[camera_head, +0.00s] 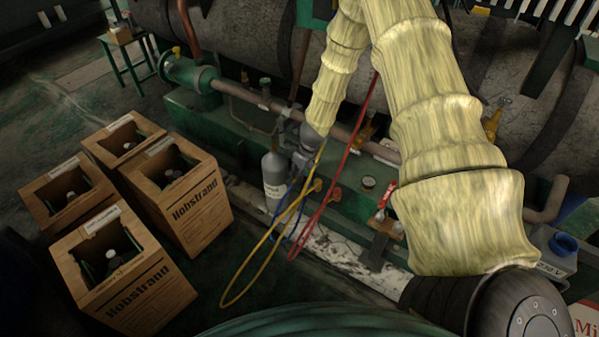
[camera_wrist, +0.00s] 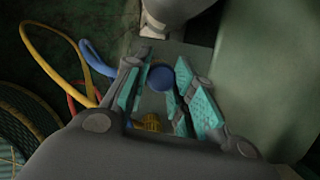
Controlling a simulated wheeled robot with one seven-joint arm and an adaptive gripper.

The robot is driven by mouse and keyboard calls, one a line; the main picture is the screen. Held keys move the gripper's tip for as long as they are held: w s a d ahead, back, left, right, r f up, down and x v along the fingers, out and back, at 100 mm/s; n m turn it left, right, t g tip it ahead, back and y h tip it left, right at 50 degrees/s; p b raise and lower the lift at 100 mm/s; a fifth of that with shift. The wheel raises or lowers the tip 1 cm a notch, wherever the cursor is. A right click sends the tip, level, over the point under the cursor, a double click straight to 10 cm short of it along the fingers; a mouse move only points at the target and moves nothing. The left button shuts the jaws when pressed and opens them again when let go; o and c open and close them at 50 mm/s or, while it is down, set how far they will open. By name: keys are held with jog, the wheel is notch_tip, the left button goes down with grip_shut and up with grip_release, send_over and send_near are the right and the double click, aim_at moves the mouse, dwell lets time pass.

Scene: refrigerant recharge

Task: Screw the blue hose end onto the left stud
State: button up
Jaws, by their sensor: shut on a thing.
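My gripper (camera_head: 303,143) is at the end of the yellow-sleeved arm, low beside the green machine frame. In the wrist view its teal-padded fingers (camera_wrist: 157,88) are shut around a small piece. A round blue part, which looks like the blue hose end (camera_wrist: 160,77), shows between the pads. A knurled brass fitting (camera_wrist: 151,122) lies nearer the palm. The blue hose (camera_wrist: 97,60) curves away at the left; a bit of it also shows in the head view (camera_head: 287,212). I cannot make out the left stud, or whether the hose end touches it.
A grey labelled cylinder (camera_head: 275,182) stands just below my gripper. Yellow (camera_head: 240,288) and red (camera_head: 333,180) hoses hang close by. Several open cardboard boxes (camera_head: 190,205) stand at left.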

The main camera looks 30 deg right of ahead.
jog(key=m, duration=0.2)
jog(key=shift+m+h, duration=0.4)
jog(key=m+b, duration=0.1)
jog(key=m, duration=0.2)
jog(key=shift+f+h, duration=0.1)
jog(key=shift+h, duration=0.3)
jog(key=o, duration=1.1)
jog(key=shift+a, duration=0.1)
jog(key=shift+r, duration=0.55)
jog(key=shift+v, duration=5.5)
